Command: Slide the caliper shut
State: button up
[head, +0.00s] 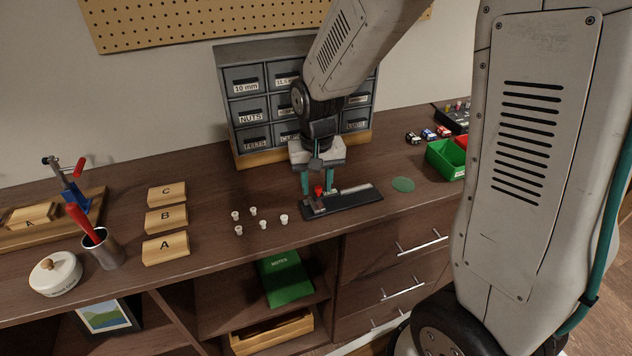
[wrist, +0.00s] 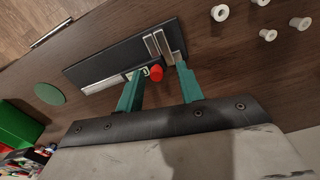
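The caliper (head: 320,206) lies on a black board (head: 362,198) on the bench. The wrist view shows its silver beam (wrist: 103,84), its upright silver jaws (wrist: 153,47) with a narrow gap between them, and a red knob (wrist: 156,73) on the sliding part. My gripper (head: 318,188) is down over the caliper with its teal fingers apart. In the wrist view my gripper (wrist: 160,70) has one finger on each side of the red knob; the right finger is close beside the jaw end. Whether either finger touches the caliper I cannot tell.
Several small white pieces (head: 284,219) stand left of the board. Labelled drawers (head: 250,108) stand behind. A green disc (head: 403,184) and a green bin (head: 443,160) are to the right. Wooden blocks (head: 166,248) are at the left. The bench's front edge is close to the board.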

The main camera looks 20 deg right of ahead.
aim_at(317, 189)
notch_tip(317, 189, up, 8)
jog(key=shift+f, duration=0.1)
jog(key=shift+s, duration=0.1)
dwell(0.6)
jog(key=s+r+n, duration=0.1)
jog(key=s+r, duration=0.2)
jog(key=s, duration=0.4)
jog(key=s+d+r+n+t, duration=0.1)
jog(key=s+r, duration=0.2)
jog(key=s, duration=0.5)
jog(key=s+d+r, duration=0.1)
jog(key=s+r, duration=0.2)
jog(key=s, duration=0.4)
jog(key=shift+s+d+r+n, duration=0.2)
jog(key=shift+s+d+n, duration=0.05)
jog(key=shift+n, duration=0.15)
dwell(0.6)
